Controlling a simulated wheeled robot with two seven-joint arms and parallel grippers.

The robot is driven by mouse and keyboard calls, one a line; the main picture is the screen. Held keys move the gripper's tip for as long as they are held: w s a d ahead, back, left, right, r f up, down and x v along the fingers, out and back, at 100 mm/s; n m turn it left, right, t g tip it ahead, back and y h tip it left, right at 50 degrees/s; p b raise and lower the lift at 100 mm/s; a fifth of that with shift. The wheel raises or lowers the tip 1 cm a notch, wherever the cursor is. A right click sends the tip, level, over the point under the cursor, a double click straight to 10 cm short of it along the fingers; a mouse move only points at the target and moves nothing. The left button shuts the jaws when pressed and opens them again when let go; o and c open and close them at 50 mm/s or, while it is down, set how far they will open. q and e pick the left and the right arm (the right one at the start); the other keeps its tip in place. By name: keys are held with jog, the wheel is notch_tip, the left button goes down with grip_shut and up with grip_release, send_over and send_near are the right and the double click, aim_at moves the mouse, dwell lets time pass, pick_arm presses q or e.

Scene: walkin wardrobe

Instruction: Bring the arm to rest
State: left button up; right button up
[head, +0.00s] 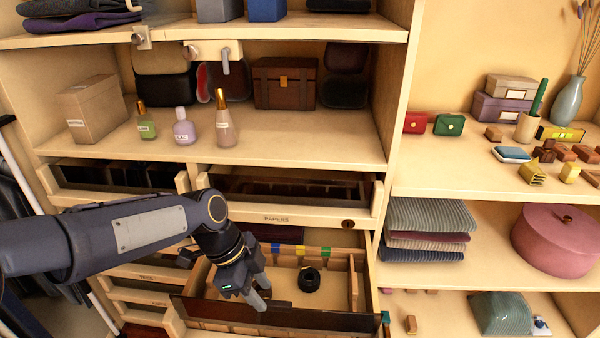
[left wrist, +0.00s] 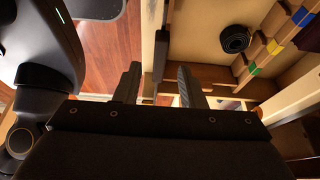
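My left arm comes in from the left, and my left gripper (head: 262,284) hangs over the front of an open drawer (head: 340,296) below the one labelled PAPERS. In the left wrist view its two fingers (left wrist: 158,88) are spread apart with nothing between them. A black rolled item (head: 309,279) lies on the drawer floor, right of the gripper and apart from it. It also shows in the left wrist view (left wrist: 234,39). My right gripper is in neither view.
Coloured tabs (head: 301,249) line the drawer's back divider. The PAPERS drawer (head: 290,218) juts out just above my left wrist. Bottles (head: 184,127) stand on the shelf above. Folded clothes (head: 430,228) and a pink round box (head: 556,242) sit on the right shelves.

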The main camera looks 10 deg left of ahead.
pick_arm(q)
jog(key=s+a+r+n+t+p, duration=0.2)
jog(key=s+a+r+n+p, duration=0.1)
jog(key=s+r+n+p, duration=0.2)
jog(key=s+a+r+n+t+p, duration=0.3)
jog(key=s+r+n+p, duration=0.3)
jog(key=n, duration=0.8)
jog(key=s+a+r, duration=0.1)
jog(key=s+r, duration=0.1)
jog(key=s, duration=0.2)
jog(key=shift+s+a+r+y+p, duration=0.2)
jog(key=shift+r+y+p, duration=0.1)
jog(key=shift+r+y, duration=0.1)
